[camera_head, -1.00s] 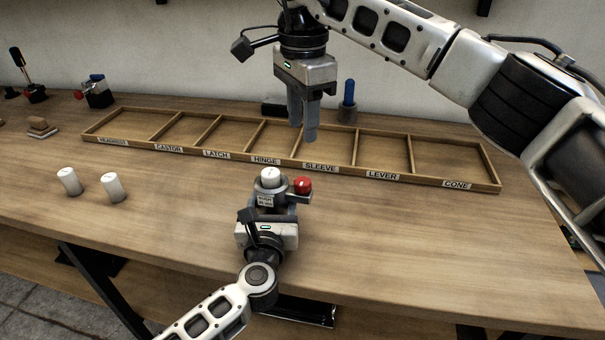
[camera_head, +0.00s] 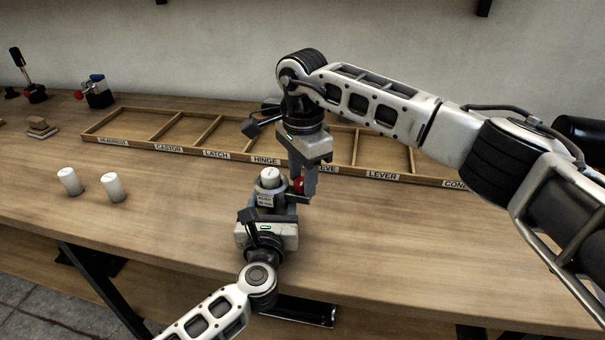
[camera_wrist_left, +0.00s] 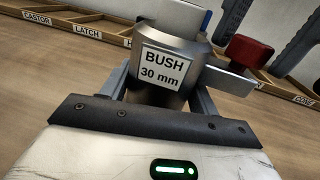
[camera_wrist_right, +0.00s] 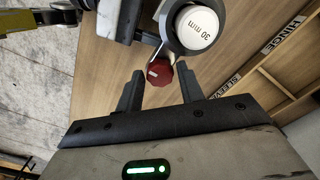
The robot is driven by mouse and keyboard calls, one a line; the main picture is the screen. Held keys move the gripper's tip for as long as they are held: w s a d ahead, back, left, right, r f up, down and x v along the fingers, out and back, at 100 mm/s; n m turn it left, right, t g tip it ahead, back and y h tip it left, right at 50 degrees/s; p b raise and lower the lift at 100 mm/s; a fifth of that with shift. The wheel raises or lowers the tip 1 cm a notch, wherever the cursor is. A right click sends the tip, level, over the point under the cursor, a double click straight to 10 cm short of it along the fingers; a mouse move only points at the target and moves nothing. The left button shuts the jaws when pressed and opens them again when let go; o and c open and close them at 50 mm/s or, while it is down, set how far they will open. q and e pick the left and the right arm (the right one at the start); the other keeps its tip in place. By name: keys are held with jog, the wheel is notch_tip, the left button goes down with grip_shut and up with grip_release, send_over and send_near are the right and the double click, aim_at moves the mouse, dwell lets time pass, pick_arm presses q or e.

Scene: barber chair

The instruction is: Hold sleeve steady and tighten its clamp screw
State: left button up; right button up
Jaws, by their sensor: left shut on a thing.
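The grey sleeve (camera_head: 265,199), labelled "BUSH 30 mm" in the left wrist view (camera_wrist_left: 165,62), stands upright in my left gripper (camera_head: 271,208), which is shut on it. A white plug marked "30 mm" (camera_wrist_right: 197,27) sits in its top. The red clamp screw knob (camera_wrist_right: 160,72) is on the sleeve's side lug; it also shows in the left wrist view (camera_wrist_left: 249,51). My right gripper (camera_wrist_right: 160,75) is open, pointing down, with the knob seen between its fingertips. I cannot tell whether they touch it. In the head view, its fingers partly hide the knob (camera_head: 298,186).
A labelled wooden tray (camera_head: 135,143) with empty visible compartments lies behind the sleeve, partly hidden by my right arm. Small devices (camera_head: 97,93) stand at the back left. The front right table is clear.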

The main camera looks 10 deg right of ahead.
jog(key=c, duration=0.7)
jog(key=shift+m, duration=0.3)
jog(key=m, duration=0.3)
jog(key=shift+m, duration=0.3)
jog(key=m, duration=0.4)
jog(key=shift+m, duration=0.3)
jog(key=m, duration=0.4)
jog(key=shift+m, duration=2.5)
jog(key=shift+w, duration=0.1)
